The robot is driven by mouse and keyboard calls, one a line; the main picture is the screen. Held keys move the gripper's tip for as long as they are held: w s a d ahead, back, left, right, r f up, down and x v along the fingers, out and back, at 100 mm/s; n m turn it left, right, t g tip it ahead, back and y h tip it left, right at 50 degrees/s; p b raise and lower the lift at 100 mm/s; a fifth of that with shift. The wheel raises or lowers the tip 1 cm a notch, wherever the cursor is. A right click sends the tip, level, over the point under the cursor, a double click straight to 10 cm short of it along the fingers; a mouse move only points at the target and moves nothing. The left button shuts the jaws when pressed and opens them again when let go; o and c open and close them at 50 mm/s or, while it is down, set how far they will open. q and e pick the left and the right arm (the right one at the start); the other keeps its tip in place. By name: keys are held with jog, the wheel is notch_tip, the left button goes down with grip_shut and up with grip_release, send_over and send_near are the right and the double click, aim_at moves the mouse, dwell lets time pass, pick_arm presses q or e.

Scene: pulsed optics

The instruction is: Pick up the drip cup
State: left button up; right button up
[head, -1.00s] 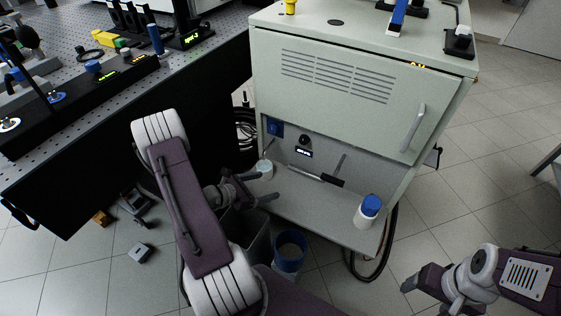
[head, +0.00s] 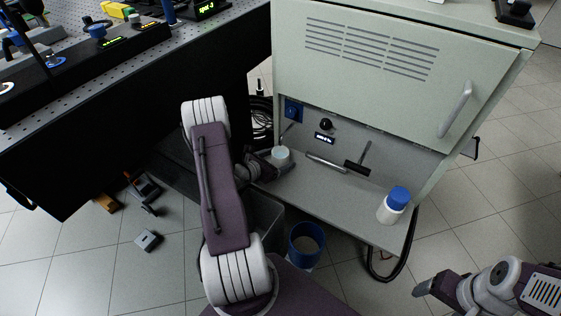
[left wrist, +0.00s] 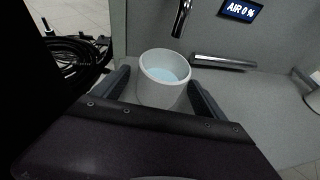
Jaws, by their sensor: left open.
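The drip cup (left wrist: 163,77) is a small white-grey cup with pale blue liquid in it. It stands upright on the cabinet's lower shelf, beneath a dark spout. In the head view the cup (head: 281,153) is near the shelf's left end. My left gripper (left wrist: 160,83) is open, with one finger on each side of the cup. Whether the fingers touch it I cannot tell. In the head view the left gripper (head: 280,165) is partly hidden by my arm. My right gripper (head: 430,288) is at the lower right, far from the cup; its jaw opening is unclear.
A white bottle with a blue cap (head: 394,205) stands at the shelf's right. A metal bar (head: 327,163) and a black-handled tool (head: 358,167) lie behind. A blue bucket (head: 306,243) and a grey bin (head: 264,222) stand on the floor below. Black cables hang at the left.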

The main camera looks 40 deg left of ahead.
pick_arm(q)
jog(key=shift+w+f, duration=0.1)
jog(key=shift+w, duration=0.3)
grip_shut()
